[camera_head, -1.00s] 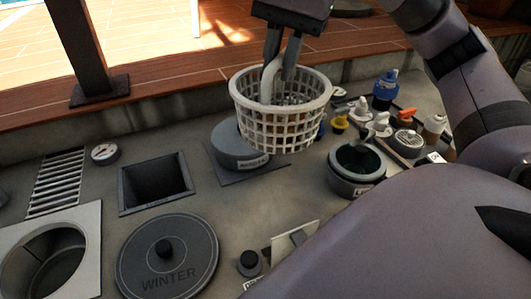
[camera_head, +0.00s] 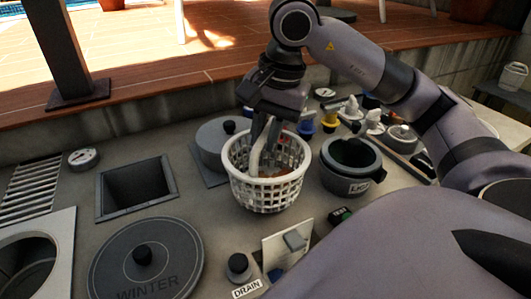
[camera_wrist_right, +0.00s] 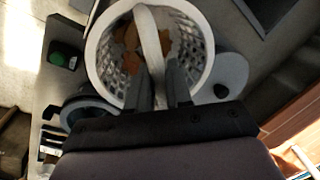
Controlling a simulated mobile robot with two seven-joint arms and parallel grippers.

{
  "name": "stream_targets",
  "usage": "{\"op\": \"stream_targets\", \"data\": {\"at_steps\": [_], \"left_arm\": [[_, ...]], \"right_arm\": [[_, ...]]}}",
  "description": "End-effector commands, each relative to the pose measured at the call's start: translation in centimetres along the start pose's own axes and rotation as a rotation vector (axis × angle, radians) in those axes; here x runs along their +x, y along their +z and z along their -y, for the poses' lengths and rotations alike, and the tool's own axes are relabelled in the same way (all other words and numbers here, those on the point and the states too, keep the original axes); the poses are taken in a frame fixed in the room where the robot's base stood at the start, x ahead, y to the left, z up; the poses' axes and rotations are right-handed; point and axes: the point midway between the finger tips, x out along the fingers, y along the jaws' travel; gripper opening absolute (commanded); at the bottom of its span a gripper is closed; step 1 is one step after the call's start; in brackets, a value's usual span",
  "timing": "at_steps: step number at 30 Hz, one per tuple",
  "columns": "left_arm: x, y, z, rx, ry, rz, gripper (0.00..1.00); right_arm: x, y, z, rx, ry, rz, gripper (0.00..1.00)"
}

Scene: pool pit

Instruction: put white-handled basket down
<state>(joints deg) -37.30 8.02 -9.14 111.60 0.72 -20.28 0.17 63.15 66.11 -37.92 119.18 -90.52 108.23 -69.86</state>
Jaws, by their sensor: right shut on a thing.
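The white-handled basket (camera_head: 266,192) is a white lattice basket, upright, in the middle of the head view. Brown leaf-like bits (camera_wrist_right: 128,60) lie inside it in the right wrist view. My right gripper (camera_head: 264,150) is shut on its white handle (camera_wrist_right: 150,40), with the fingers reaching down over the rim. The basket is at or just above the grey counter; I cannot tell whether its base touches. My left gripper is not in view.
A dark round pot (camera_head: 350,165) with a label stands close to the right of the basket. A grey round lid (camera_head: 215,140) is behind left. A square opening (camera_head: 137,187), the WINTER lid (camera_head: 145,262) and the DRAIN knob (camera_head: 238,266) lie left and in front.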

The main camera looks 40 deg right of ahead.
Motion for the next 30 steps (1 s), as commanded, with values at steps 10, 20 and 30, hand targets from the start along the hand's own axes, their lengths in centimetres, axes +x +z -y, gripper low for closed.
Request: {"op": "stream_targets", "data": {"at_steps": [10,20,30], "left_arm": [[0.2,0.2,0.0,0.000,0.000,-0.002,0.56],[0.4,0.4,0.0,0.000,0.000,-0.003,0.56],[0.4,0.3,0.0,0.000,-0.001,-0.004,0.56]], "right_arm": [[3.8,0.0,-0.8,-0.001,0.000,-0.001,0.00],[4.1,0.0,-0.8,-0.001,-0.001,0.000,0.00],[4.0,0.0,-0.8,-0.001,0.000,0.000,0.45]]}}
